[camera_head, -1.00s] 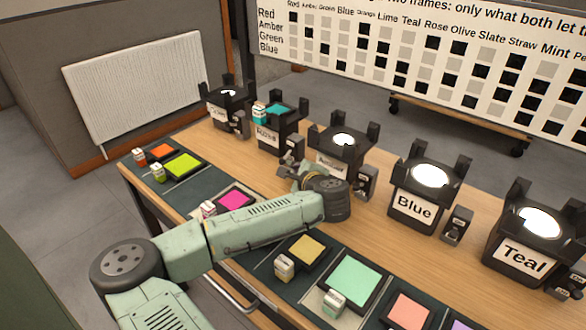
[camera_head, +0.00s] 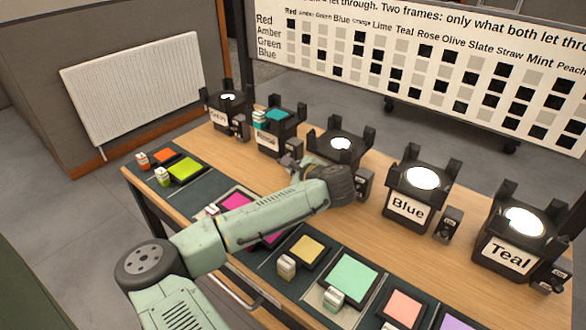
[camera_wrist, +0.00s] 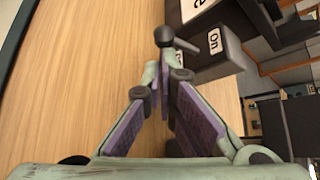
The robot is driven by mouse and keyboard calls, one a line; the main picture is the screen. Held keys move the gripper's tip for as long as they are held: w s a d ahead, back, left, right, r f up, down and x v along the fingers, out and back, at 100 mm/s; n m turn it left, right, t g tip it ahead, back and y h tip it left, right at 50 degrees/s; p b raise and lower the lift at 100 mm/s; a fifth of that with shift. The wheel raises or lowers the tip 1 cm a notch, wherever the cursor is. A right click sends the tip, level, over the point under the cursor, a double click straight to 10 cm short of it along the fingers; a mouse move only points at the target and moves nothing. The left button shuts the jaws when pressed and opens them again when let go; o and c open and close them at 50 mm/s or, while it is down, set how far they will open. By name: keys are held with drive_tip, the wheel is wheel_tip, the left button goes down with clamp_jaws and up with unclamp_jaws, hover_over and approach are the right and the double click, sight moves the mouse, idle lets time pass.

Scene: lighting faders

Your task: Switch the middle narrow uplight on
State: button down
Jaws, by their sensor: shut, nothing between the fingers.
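The middle narrow uplight appears to be the dark box (camera_head: 281,133) with a teal sheet on top, second from the left; its front label looks like "Rose". A small switch box stands at its right (camera_head: 291,163), partly behind my arm. In the wrist view a dark switch box (camera_wrist: 212,62) carries an "On" label, with a dark lever (camera_wrist: 186,45) sticking out. My gripper (camera_wrist: 166,78) is shut and empty, with its tips right by the lever. Whether they touch I cannot tell. In the head view the tips blend with the switch box.
Other uplights stand in the row, including Blue (camera_head: 408,206) and Teal (camera_head: 505,255), with bright tops. Colored sheets and small labelled blocks lie on dark mats along the front edge (camera_head: 352,280). A chart board (camera_head: 430,70) stands behind.

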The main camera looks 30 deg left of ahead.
drive_tip(key=shift+s+r, duration=0.15)
drive_tip(key=shift+r, duration=0.55)
drive_tip(key=shift+a+r, duration=0.1)
drive_tip(key=shift+r, duration=0.05)
drive_tip(key=shift+r+p, duration=0.3)
drive_tip(key=shift+r, duration=0.55)
drive_tip(key=shift+s, duration=0.1)
drive_tip(key=v, duration=1.2)
drive_tip(key=shift+d, duration=0.25)
